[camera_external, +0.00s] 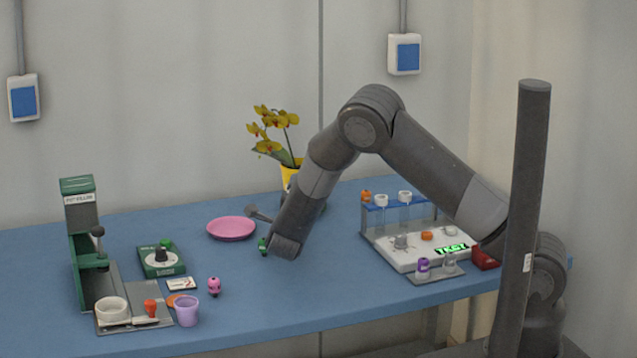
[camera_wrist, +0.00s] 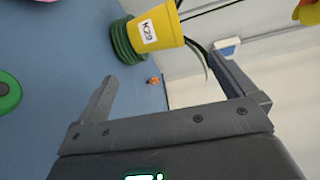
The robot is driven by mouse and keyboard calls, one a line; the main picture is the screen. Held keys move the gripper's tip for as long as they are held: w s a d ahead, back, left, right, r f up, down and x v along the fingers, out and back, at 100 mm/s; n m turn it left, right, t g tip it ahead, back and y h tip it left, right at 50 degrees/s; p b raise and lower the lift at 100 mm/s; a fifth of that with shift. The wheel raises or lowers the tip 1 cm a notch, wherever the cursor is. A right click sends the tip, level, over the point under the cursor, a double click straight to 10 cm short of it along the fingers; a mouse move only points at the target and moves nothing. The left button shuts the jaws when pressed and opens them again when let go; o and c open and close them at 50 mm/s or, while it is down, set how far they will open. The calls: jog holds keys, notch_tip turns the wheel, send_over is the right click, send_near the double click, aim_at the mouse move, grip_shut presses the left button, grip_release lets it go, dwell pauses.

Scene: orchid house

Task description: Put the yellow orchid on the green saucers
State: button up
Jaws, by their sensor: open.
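The yellow orchid has yellow flowers (camera_external: 273,122) and a yellow pot (camera_external: 291,172), at the back of the table. In the wrist view its pot (camera_wrist: 158,28), labelled K29, appears sideways. The green saucers (camera_wrist: 125,42) form a stack at the pot's lower end; the pot appears to stand on it, though the exact contact is hard to see. In the external view my arm hides the pot's base and most of the stack. My gripper (camera_wrist: 165,72) is open, with nothing between its fingers, and the pot is beyond the fingertips. The hand is largely hidden in the external view.
A pink plate (camera_external: 231,229) lies left of my arm. A green press (camera_external: 80,240), a green dial box (camera_external: 160,260) and a purple cup (camera_external: 187,311) stand further left. A tube rack (camera_external: 405,215) and white device (camera_external: 425,250) stand right. The front middle table is clear.

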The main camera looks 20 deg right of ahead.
jog(key=s+d+r+m+g+h, duration=0.1)
jog(key=s+d+r+m+g, duration=0.3)
jog(key=d+m, duration=0.4)
jog(key=s+d+r+m+g, duration=0.3)
jog(key=s+d+r+m, duration=0.1)
jog(key=d+m, duration=0.35)
jog(key=s+d+r+m+g+h, duration=0.1)
jog(key=s+d+r+m+g, duration=0.3)
jog(key=d+m, duration=0.45)
jog(key=s+d+r+m+y, duration=0.1)
jog(key=s+r+m+y, duration=0.1)
jog(key=s+m, duration=0.6)
jog(key=s+r+m+y, duration=0.2)
jog(key=s+m+y, duration=0.2)
jog(key=s+m, duration=0.4)
jog(key=s+d+r+m+y, duration=0.1)
jog(key=s+r+m+y, duration=0.2)
jog(key=s+m, duration=0.5)
jog(key=shift+s+d+y, duration=0.3)
jog(key=shift+s, duration=0.5)
jog(key=shift+r, duration=0.1)
